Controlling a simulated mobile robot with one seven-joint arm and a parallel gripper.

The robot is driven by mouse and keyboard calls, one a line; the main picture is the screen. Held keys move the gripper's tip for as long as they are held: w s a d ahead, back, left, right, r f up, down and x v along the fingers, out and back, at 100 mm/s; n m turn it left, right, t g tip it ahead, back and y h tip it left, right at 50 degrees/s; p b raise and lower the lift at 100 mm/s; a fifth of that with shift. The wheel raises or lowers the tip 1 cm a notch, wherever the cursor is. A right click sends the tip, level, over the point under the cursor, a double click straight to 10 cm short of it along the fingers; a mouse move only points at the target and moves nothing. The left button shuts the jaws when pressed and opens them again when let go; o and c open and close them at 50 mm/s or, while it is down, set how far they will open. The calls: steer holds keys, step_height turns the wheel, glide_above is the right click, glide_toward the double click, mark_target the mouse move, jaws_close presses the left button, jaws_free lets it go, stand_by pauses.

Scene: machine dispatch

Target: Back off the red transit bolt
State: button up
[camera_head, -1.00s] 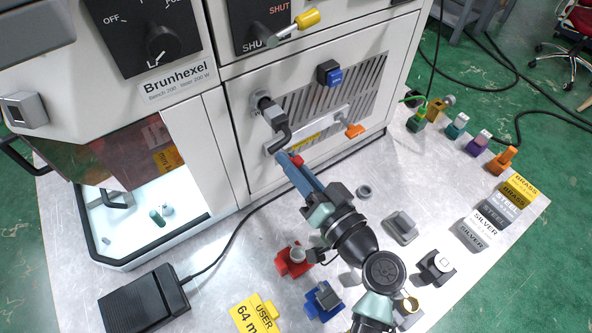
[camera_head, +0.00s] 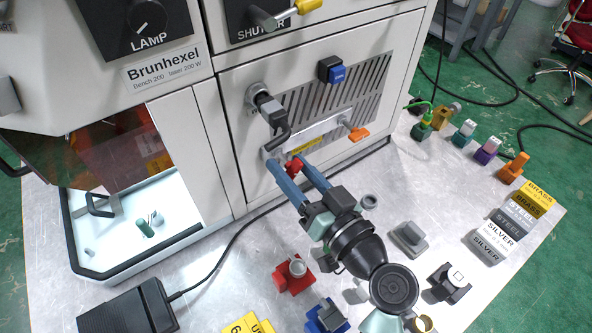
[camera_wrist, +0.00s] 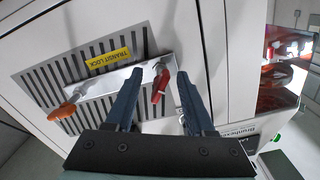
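The red transit bolt (camera_head: 294,168) sits at the near end of a pale metal lock bar (camera_head: 316,131) on the machine's front panel. In the wrist view the red bolt (camera_wrist: 158,86) shows as a lever-like handle between my two blue fingers. My gripper (camera_head: 289,163) is open, with one fingertip on each side of the bolt. The wrist view shows gaps between the bolt and both fingers of my gripper (camera_wrist: 159,76). An orange bolt (camera_head: 359,134) is at the bar's other end; it also shows in the wrist view (camera_wrist: 62,111).
A yellow TRANSIT LOCK label (camera_wrist: 108,60) lies beside the bar. A black angled handle (camera_head: 273,115) projects from the panel just above my fingers. A red holder (camera_head: 293,275) and a grey block (camera_head: 408,238) stand on the metal table near my arm.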

stand_by(0.4)
steer(key=shift+b+v, duration=0.5)
steer(key=shift+v, duration=1.55)
